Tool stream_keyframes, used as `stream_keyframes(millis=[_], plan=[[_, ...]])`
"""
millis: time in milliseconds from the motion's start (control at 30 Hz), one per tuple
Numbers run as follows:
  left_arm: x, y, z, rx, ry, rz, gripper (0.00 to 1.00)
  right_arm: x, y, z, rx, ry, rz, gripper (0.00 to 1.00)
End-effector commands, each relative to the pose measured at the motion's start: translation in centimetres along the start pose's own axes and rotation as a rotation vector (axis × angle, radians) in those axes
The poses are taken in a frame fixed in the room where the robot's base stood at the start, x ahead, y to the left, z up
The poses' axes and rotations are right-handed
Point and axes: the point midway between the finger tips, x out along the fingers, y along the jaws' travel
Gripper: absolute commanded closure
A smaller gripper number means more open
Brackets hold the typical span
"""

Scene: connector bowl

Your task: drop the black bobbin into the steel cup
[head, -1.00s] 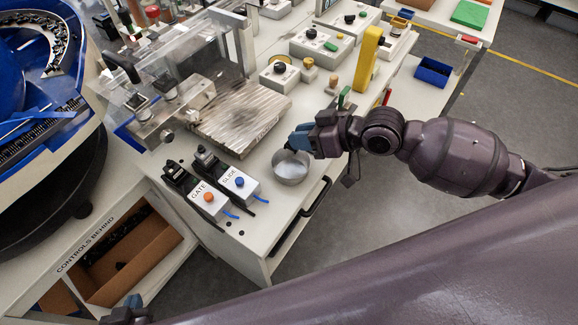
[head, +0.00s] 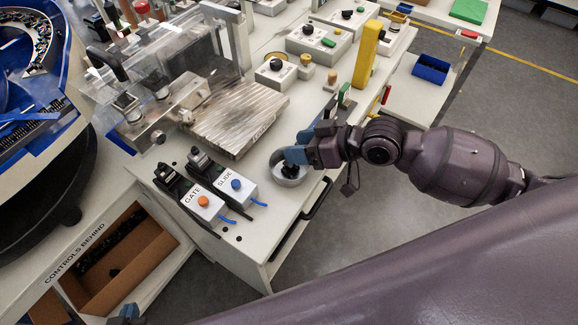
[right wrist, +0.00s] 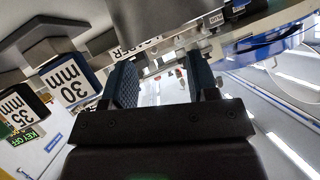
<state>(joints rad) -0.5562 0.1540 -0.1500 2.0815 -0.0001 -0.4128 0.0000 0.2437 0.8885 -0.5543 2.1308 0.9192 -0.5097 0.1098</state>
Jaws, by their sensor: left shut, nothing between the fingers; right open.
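The steel cup (head: 292,183) stands on the white bench top near its front edge in the head view. The black bobbin (head: 289,170) shows as a dark shape inside the cup, below my right gripper. My right gripper (head: 295,155) is over the cup, partly covering it. In the right wrist view the fingers (right wrist: 161,85) are apart, with nothing held between them. My left gripper (head: 128,312) is shut and empty at the bottom left edge of the head view, mostly cut off.
The GATE switch box (head: 202,203) and SLIDE switch box (head: 238,186) stand left of the cup. A ribbed metal plate (head: 235,115) lies behind it. A yellow post (head: 367,53) rises at the right. A drawer handle (head: 316,199) is on the bench front.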

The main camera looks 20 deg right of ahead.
Motion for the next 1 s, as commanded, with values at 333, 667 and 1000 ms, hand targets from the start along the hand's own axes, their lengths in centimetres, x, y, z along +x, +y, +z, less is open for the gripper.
stream_keyframes(millis=[333,667,1000], plan=[[-0.1,0.1,-0.2,-0.008,0.003,-0.002,1.0,-1.5,0.1,0.0,-0.002,0.0,0.002,0.46],[-0.3,0.1,-0.4,-0.012,0.007,-0.003,1.0,-6.2,0.0,0.0,-0.002,-0.003,0.002,0.46],[-0.5,0.0,-0.2,-0.008,0.002,-0.004,1.0,-9.9,0.0,0.1,-0.001,-0.003,0.001,0.46]])
